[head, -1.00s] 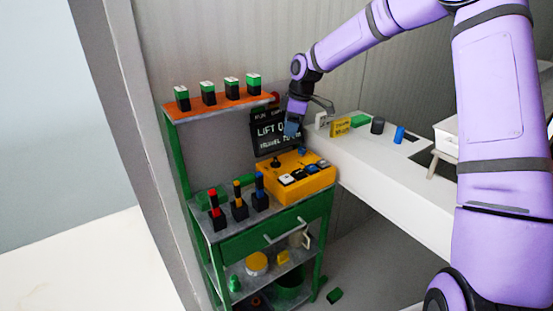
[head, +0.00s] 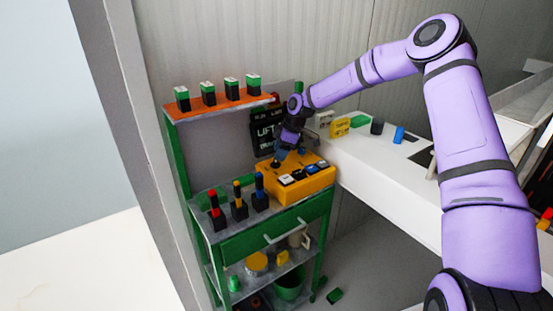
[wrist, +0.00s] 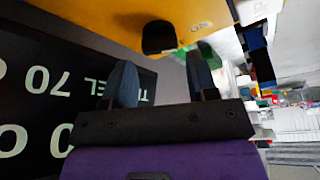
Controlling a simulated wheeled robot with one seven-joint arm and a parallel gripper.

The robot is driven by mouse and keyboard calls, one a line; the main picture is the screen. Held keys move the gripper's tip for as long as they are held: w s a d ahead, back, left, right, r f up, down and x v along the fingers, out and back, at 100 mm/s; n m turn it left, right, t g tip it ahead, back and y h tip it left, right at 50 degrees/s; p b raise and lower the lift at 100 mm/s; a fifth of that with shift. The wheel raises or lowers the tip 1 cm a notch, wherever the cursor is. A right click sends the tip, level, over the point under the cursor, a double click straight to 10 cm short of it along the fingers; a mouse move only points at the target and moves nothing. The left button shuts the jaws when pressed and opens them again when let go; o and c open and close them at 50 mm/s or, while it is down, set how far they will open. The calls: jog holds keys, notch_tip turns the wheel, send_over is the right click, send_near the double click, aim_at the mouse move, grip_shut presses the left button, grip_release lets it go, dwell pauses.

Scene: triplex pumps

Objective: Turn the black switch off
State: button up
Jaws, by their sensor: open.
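The yellow control box (head: 296,184) stands on top of the green cart. Its black switch (wrist: 158,37) shows large in the wrist view, on the box's yellow face beside the printed word "ON" (wrist: 199,26). In the head view the switch (head: 276,163) is small at the box's back left, partly hidden by my gripper. My gripper (wrist: 161,76) is open and empty. Its two fingers point toward the switch, which lies beyond the fingertips and between their lines. In the head view my gripper (head: 283,151) is just above the switch. I cannot tell whether they touch.
A dark sign (head: 264,132) with white text stands close behind the box. Red, yellow and blue levers (head: 239,207) stand at the cart's front left. A white counter (head: 370,165) is to the right.

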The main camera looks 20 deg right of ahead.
aim_at(275, 163)
jog(key=shift+x, duration=1.65)
jog(key=c, duration=0.6)
jog(key=shift+c, duration=0.2)
jog(key=shift+m, duration=0.3)
jog(key=m+t, duration=0.1)
jog(key=m, duration=0.1)
jog(key=m+t+h, duration=0.1)
jog(key=m, duration=0.2)
jog(key=shift+s+a+m, duration=0.15)
jog(key=shift+m, duration=0.15)
jog(key=m+h, duration=0.1)
jog(key=m, duration=0.1)
jog(key=m+t+h, duration=0.1)
jog(key=m, duration=0.2)
jog(key=shift+m, duration=0.3)
